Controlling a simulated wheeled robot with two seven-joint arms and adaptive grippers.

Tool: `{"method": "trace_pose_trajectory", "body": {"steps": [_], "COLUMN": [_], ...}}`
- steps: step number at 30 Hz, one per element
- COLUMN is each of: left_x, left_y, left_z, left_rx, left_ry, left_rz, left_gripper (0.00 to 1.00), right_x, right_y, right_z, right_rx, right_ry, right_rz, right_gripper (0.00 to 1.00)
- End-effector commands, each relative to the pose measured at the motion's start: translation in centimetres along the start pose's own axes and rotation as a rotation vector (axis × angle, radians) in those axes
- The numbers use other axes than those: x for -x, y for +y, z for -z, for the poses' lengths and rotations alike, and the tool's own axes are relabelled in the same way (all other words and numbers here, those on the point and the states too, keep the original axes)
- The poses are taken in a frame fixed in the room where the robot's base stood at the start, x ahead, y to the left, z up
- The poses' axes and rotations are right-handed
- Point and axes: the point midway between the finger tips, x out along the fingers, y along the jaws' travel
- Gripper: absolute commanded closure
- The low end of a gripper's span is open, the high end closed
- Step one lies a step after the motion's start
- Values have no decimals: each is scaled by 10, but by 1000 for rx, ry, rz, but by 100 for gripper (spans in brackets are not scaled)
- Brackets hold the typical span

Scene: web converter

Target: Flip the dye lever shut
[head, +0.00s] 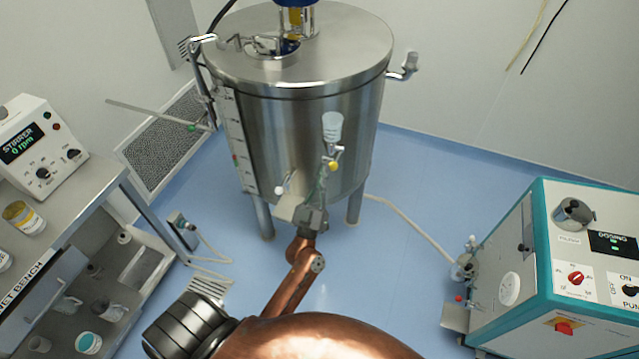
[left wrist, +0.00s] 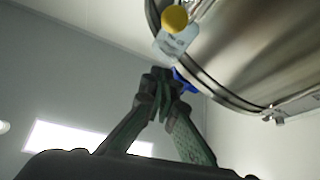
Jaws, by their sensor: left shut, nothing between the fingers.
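A clear cup (head: 333,127) stands on a small valve fitting at the front of the steel tank (head: 275,120). A yellow knob (head: 334,166) is on this fitting; it also shows in the left wrist view (left wrist: 174,19), above a pale tag (left wrist: 176,42). I cannot tell which part is the dye lever or how it is set. My left gripper (head: 321,184) is shut and empty, just below the yellow knob. In the left wrist view its fingertips (left wrist: 163,76) meet beside a small blue part (left wrist: 184,80), partly hidden; contact is unclear. My right gripper is out of view.
A teal and white dosing pump (head: 530,270) stands at the right, with a hose from it toward the tank.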

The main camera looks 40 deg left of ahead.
Motion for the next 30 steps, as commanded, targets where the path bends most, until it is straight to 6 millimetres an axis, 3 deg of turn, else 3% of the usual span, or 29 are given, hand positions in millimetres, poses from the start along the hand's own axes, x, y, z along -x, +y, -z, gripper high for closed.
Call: {"method": "trace_pose_trajectory", "body": {"steps": [5, 9, 13, 30], "left_x": [-39, -30, -26, -23], "left_y": [1, 0, 0, 1], "left_z": [2, -23, -33, -40], "left_rx": [2, -2, -1, 1], "left_ry": [3, -4, -2, 3], "left_rz": [-1, -3, -2, -2], "left_gripper": [100, 100, 100, 100], "right_x": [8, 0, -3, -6], "right_y": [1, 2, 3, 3], "right_z": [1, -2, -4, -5], "right_rx": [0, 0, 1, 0], "right_ry": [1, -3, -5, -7], "right_rz": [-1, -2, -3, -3], "right_gripper": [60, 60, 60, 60]}}
